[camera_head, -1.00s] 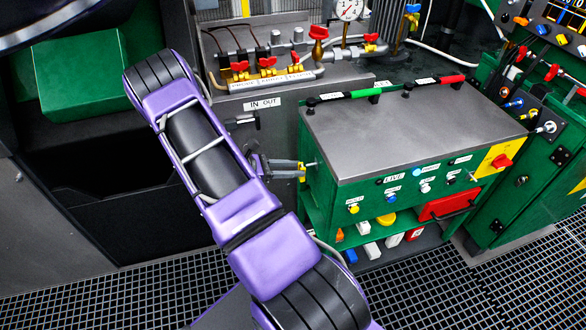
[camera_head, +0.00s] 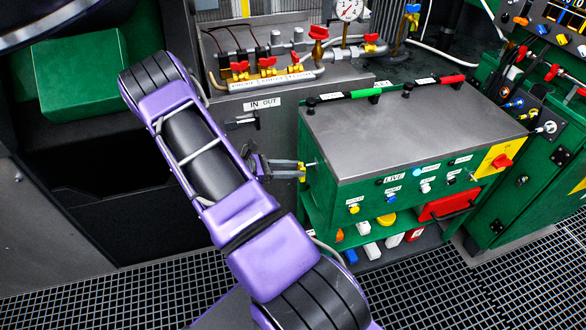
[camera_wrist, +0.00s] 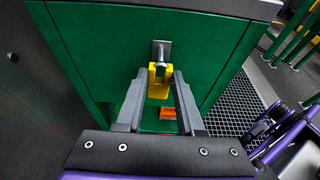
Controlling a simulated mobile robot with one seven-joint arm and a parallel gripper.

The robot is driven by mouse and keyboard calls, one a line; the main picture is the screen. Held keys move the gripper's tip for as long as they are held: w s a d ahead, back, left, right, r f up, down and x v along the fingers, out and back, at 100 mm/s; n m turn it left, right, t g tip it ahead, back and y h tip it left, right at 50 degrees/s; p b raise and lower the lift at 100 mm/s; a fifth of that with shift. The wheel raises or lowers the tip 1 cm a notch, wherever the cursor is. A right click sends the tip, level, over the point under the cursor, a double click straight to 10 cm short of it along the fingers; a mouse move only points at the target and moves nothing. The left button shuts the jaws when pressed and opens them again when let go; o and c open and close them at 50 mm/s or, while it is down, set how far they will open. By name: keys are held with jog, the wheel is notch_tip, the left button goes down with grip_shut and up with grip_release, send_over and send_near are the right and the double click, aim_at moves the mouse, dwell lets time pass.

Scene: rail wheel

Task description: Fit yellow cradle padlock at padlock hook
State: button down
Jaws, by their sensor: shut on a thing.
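The yellow cradle padlock (camera_wrist: 159,83) is held between my fingertips in the wrist view, with its forked top facing the cabinet. My gripper (camera_wrist: 159,78) is shut on it. The metal padlock hook (camera_wrist: 161,50) sticks out from the green cabinet wall, directly above the padlock in that view. The hook's rounded end is at the padlock's fork; I cannot tell whether they touch. In the head view my gripper (camera_head: 303,171) is at the cabinet's left side, beside the hook (camera_head: 313,163). The padlock is mostly hidden there, with only a little yellow showing.
The green cabinet (camera_head: 400,190) has a grey top with green and red handles. An IN OUT panel (camera_head: 263,104) with a black lever stands left of my gripper. Valves and a gauge (camera_head: 348,9) are behind. Grid flooring (camera_head: 440,295) lies in front.

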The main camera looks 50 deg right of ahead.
jog(key=shift+s+d, duration=0.4)
jog(key=shift+d, duration=0.35)
jog(key=shift+s+d, duration=0.4)
jog(key=shift+d, duration=0.3)
jog(key=shift+c, duration=2.2)
grip_release()
jog(key=p+v, duration=0.1)
jog(key=v, duration=1.6)
jog(key=shift+w+a, duration=0.15)
jog(key=shift+a, duration=0.05)
